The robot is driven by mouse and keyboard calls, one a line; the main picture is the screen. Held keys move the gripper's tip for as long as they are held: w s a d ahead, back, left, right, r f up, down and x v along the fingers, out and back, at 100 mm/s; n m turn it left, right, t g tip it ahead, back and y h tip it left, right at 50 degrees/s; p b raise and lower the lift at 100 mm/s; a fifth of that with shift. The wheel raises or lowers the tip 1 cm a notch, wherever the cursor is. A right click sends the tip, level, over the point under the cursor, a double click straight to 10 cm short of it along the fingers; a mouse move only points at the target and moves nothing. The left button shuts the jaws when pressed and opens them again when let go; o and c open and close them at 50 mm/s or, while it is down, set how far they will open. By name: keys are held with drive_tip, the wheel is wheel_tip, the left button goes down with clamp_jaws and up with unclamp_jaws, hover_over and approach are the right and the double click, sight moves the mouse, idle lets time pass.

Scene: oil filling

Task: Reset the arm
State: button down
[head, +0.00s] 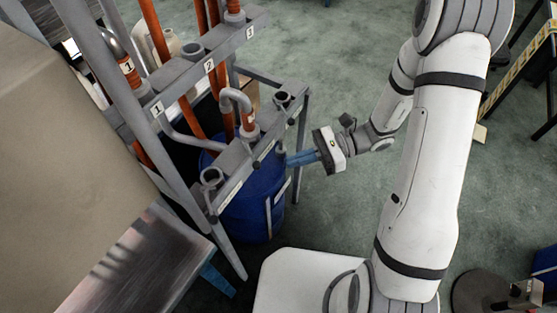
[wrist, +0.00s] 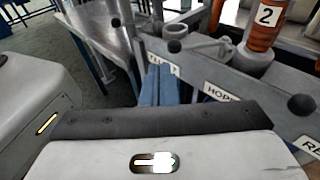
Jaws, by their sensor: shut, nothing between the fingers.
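My gripper (head: 303,157) is at the front of the grey rack (head: 232,181), with its blue fingers pointing left toward the rack's front bar. The fingers are together and hold nothing. In the wrist view the blue fingers (wrist: 158,88) reach toward the rack's labelled front rail (wrist: 232,92). I cannot tell whether the fingertips touch the rack. My white arm comes down from the upper right of the head view.
A blue drum (head: 254,205) stands under the rack. Orange-and-grey nozzles (head: 247,118) hang in the rack, with numbered labels above. A metal table (head: 135,265) is at lower left. Open green floor (head: 330,215) lies right of the rack.

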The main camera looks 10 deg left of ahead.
drive_tip(key=s+b+v, duration=0.1)
drive_tip(key=v, duration=0.6)
drive_tip(key=shift+s+d, duration=0.2)
drive_tip(key=shift+d, duration=0.4)
drive_tip(key=shift+r, duration=0.15)
drive_tip(key=s+d+r+n+t+h, duration=0.4)
drive_tip(key=d+r+n+h, duration=0.1)
drive_tip(key=r+n+h, duration=0.1)
drive_tip(key=s+d+r+n+t+h, duration=0.4)
drive_tip(key=d+r+n+t+h, duration=0.1)
drive_tip(key=r+n+h, duration=0.2)
drive_tip(key=shift+d+r+h, duration=0.25)
drive_tip(key=shift+h, duration=0.45)
